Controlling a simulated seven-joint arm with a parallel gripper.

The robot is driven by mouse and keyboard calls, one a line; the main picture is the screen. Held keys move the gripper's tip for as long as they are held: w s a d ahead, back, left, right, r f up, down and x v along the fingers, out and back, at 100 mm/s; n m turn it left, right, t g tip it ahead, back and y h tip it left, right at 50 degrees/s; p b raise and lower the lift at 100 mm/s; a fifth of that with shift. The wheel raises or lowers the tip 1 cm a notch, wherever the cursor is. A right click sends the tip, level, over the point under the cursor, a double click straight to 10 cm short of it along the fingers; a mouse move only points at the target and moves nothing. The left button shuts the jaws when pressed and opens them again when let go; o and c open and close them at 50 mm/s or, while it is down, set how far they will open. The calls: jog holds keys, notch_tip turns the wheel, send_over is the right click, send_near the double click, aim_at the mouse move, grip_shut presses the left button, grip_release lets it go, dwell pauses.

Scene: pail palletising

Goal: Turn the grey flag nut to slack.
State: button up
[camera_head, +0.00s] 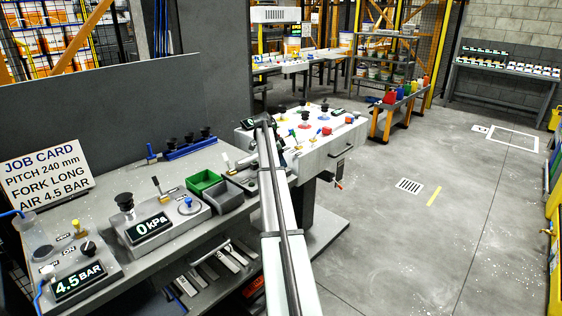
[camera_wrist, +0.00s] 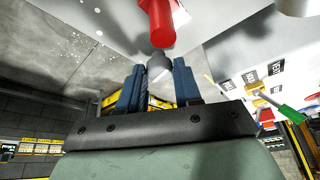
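In the wrist view my gripper (camera_wrist: 158,75) has two blue-grey fingers standing apart. A rounded grey piece (camera_wrist: 158,68) shows in the gap between them, with a red cylinder (camera_wrist: 160,22) just beyond. I cannot tell whether the fingers touch the grey piece, or whether it is the grey flag nut. To the right, a green-handled lever (camera_wrist: 291,114) stands by small labels too blurred to read. In the head view my arm reaches to the left end of the pale console (camera_head: 343,146). The fingers are too small there to judge, and no grey flag nut can be made out.
The console top carries several red, blue, yellow and black knobs. A left bench holds a green bin (camera_head: 204,181), a 0 kPa gauge box (camera_head: 150,228) and a 4.5 BAR box (camera_head: 78,281). A job card (camera_head: 45,167) stands behind. The floor to the right is open.

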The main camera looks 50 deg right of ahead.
jog(key=o, duration=0.4)
jog(key=shift+r, duration=0.1)
jog(key=v, duration=1.3)
jog(key=shift+a+r, duration=0.15)
jog(key=shift+r, duration=0.15)
